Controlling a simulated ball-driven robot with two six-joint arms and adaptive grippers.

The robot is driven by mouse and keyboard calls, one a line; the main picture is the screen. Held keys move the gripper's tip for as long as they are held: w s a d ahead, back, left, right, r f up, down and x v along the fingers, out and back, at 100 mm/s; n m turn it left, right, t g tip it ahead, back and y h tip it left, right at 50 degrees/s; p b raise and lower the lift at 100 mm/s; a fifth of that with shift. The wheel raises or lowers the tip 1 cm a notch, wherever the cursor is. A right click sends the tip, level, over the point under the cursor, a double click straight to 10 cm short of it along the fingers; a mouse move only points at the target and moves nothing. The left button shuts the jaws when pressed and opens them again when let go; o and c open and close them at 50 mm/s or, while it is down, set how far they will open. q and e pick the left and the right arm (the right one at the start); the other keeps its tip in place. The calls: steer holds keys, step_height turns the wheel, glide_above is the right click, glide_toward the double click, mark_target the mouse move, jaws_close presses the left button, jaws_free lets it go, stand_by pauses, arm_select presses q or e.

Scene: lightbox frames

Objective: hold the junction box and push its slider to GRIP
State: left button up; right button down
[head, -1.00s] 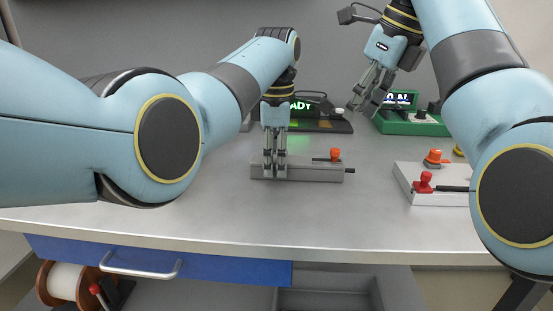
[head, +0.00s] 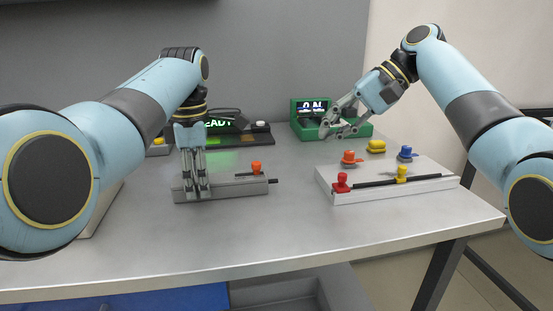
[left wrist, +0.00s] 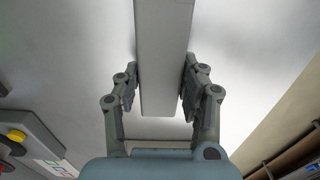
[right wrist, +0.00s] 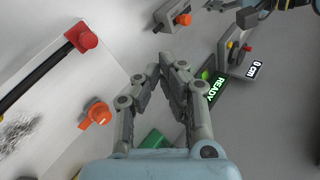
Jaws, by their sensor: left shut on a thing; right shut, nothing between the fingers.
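The junction box is a long grey box (head: 228,191) lying on the table at centre left. An orange slider knob (head: 255,167) stands on its top near the right end, and a dark rod sticks out at that end. My left gripper (head: 195,193) points down and is shut across the box; in the left wrist view its fingers press both sides of the box (left wrist: 163,70). My right gripper (head: 330,130) is shut and empty, held above the table to the right of the box. The right wrist view shows the orange knob (right wrist: 183,19) beyond its fingertips (right wrist: 165,62). I cannot read any GRIP marking.
A white panel (head: 345,196) with red, orange, yellow and blue knobs lies at the right. A green device (head: 360,130) with a lit display stands behind my right gripper. A black unit (head: 262,133) showing READY stands at the back. The table front is clear.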

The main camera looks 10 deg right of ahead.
mark_target(256, 168)
steer(key=shift+d+r+n, duration=0.1)
steer(key=shift+d+n, duration=0.35)
steer(key=shift+n, duration=0.25)
steer(key=x, duration=0.9)
steer(key=shift+a, duration=0.4)
steer(key=a, duration=0.3)
steer(key=shift+w+a+f, duration=0.15)
steer(key=shift+w+f, duration=0.05)
steer(key=shift+w, duration=0.15)
steer(key=shift+w+a, duration=0.1)
steer(key=shift+a, duration=0.35)
